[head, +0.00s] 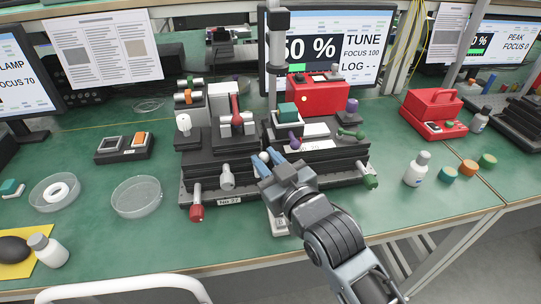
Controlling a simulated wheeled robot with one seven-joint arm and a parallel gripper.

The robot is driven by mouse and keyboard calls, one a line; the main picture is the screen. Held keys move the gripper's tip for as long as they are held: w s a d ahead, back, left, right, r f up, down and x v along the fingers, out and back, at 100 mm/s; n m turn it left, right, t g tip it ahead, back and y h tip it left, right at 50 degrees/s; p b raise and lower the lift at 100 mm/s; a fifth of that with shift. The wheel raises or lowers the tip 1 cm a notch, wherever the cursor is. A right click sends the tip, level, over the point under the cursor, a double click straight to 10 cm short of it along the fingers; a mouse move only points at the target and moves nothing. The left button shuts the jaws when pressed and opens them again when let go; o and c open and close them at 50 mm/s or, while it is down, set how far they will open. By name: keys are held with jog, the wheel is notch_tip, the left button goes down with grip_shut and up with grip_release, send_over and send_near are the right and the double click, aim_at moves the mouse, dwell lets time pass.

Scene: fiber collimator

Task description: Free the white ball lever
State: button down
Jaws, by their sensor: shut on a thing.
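The white ball lever (264,156) shows as a small white ball at the front middle of the black stage assembly (320,172). My gripper (269,160) reaches in from the lower right, with its blue fingers on either side of the ball. It is shut on the lever. The lever's stem is hidden by the fingers and the wrist.
Red (197,206), white (227,178) and green (369,181) knobs stick out of the assembly's front. A grey post (278,50) rises behind my gripper. A clear dish (136,196) lies left and a white bottle (416,169) stands right.

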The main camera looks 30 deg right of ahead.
jog(key=n+p, duration=0.1)
jog(key=a+n+g+p, duration=0.1)
jog(key=shift+w+r+p, duration=0.15)
jog(key=shift+r+p, duration=0.15)
jog(key=shift+r, duration=0.1)
jog(key=n+p, duration=0.1)
jog(key=a+n+h+p, duration=0.1)
jog(key=shift+w+n+g, duration=0.2)
jog(key=shift+n+g, duration=0.1)
jog(key=shift+w+a+f+n+g+h+p, duration=0.2)
jog(key=shift+a+n+g+h+p, duration=0.35)
jog(key=shift+n, duration=0.55)
jog(key=shift+w+a+f+n+p, duration=0.1)
jog(key=shift+a+f+n+p, duration=0.1)
jog(key=shift+a+n+p, duration=0.3)
jog(key=shift+d, duration=0.2)
jog(key=shift+f, duration=0.1)
jog(key=c, duration=1.2)
grip_release()
jog(key=o, duration=0.3)
jog(key=shift+a, duration=0.1)
